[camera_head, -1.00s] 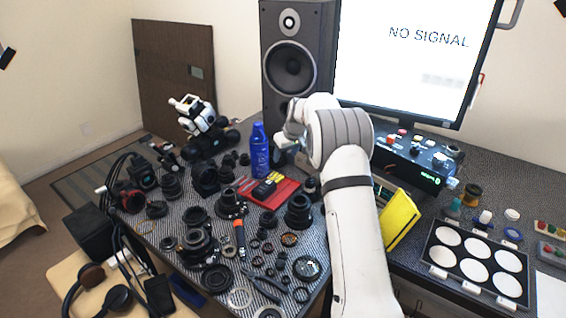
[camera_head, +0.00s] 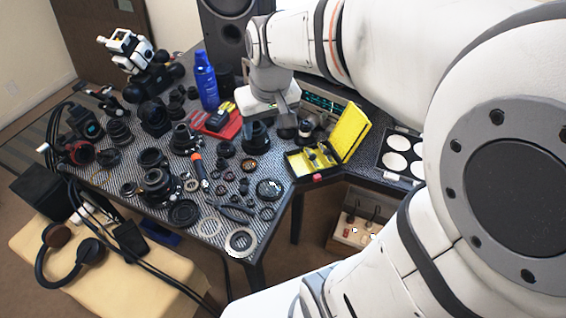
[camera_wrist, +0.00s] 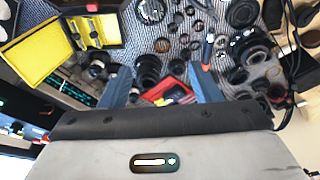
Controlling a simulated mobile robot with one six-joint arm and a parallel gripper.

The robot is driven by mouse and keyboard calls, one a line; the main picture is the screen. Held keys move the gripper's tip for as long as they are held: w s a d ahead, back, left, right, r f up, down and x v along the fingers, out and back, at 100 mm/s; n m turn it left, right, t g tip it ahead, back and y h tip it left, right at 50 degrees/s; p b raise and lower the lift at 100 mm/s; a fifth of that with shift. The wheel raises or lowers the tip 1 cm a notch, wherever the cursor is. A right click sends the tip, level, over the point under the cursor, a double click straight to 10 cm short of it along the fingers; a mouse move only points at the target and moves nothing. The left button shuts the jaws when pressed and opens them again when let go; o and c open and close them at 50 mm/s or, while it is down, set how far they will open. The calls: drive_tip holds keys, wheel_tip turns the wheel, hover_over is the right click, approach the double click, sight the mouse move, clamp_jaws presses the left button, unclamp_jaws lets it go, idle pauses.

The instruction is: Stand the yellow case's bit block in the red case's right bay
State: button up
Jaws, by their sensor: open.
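The yellow case (camera_head: 303,168) lies open at the table's right front edge, its lid (camera_head: 348,130) standing up. It holds small pale and metallic pieces (camera_head: 321,157); I cannot tell which is the bit block. It also shows at the upper left of the wrist view (camera_wrist: 32,50). The red case (camera_head: 232,128) lies open near the blue bottle, with a black piece in it; its right bay is not clear. In the wrist view the red case (camera_wrist: 178,94) shows between my fingers, partly hidden. My gripper (camera_wrist: 160,72) is open and empty, above the table between the two cases.
A blue bottle (camera_head: 205,82) stands behind the red case. Lens barrels and rings crowd the table to the left and front. A black tray with white discs (camera_head: 397,153) lies to the right. An open drawer (camera_head: 352,232) shows below the table edge.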

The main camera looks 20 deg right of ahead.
drive_tip(key=s+f+m, duration=0.1)
drive_tip(key=s+f, duration=0.2)
drive_tip(key=s, duration=0.7)
drive_tip(key=shift+s+d, duration=0.2)
drive_tip(key=shift+s, duration=0.05)
drive_tip(key=shift+r, duration=0.15)
